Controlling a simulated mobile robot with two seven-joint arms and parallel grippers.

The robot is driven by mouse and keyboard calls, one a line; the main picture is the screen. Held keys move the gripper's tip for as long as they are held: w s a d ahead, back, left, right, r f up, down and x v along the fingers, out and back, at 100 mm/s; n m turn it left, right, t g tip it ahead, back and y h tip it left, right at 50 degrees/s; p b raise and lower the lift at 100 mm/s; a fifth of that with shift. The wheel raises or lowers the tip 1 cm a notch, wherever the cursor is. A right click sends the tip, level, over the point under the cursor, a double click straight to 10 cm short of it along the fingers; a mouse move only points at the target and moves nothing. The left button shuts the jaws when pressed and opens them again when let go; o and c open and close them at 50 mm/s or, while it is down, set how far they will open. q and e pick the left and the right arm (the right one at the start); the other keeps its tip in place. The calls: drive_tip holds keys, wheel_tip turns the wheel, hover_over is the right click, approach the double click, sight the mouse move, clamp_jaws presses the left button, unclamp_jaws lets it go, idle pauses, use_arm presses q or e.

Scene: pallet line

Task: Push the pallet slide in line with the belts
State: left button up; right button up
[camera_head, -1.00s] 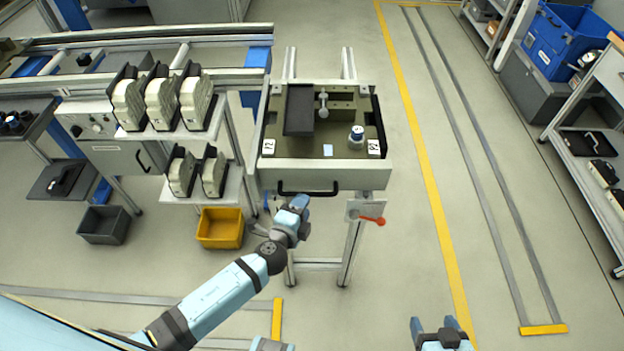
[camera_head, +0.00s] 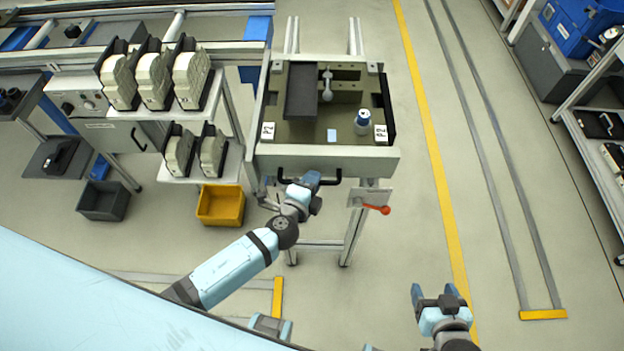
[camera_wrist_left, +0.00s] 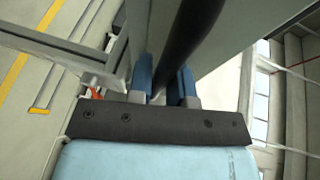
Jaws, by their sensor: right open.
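The pallet slide (camera_head: 330,158) is a grey tray with a dark green pallet (camera_head: 300,132), standing on a metal frame. The pallet carries a dark block, a grey lever-shaped part and a small white-and-blue cylinder. A black bar handle (camera_head: 337,178) is on the slide's front panel. My left gripper (camera_head: 310,180) is at this handle. In the left wrist view the black bar (camera_wrist_left: 185,35) runs between its two blue fingers (camera_wrist_left: 163,88); whether they grip it is unclear. My right gripper (camera_head: 438,294) is open and empty, over the floor at the lower right.
The belt rails (camera_head: 180,52) run along the left, behind several white-and-black units (camera_head: 155,78). A red lever (camera_head: 377,209) sits on the frame below the slide. A yellow bin (camera_head: 220,206) and a grey bin (camera_head: 103,200) are on the floor. Floor right of the slide is clear.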

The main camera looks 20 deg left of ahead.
use_arm(q)
clamp_jaws()
drive_tip(key=shift+w, duration=0.1)
drive_tip(key=w+a, duration=0.1)
drive_tip(key=w, duration=0.5)
drive_tip(key=w+a+b, duration=0.1)
drive_tip(key=w+a, duration=0.1)
drive_tip(key=w, duration=0.4)
drive_tip(key=w+a+b, duration=0.1)
drive_tip(key=w+a, duration=0.1)
drive_tip(key=w, duration=0.4)
drive_tip(key=shift+a, duration=0.1)
drive_tip(key=shift+o, duration=2.4)
unclamp_jaws()
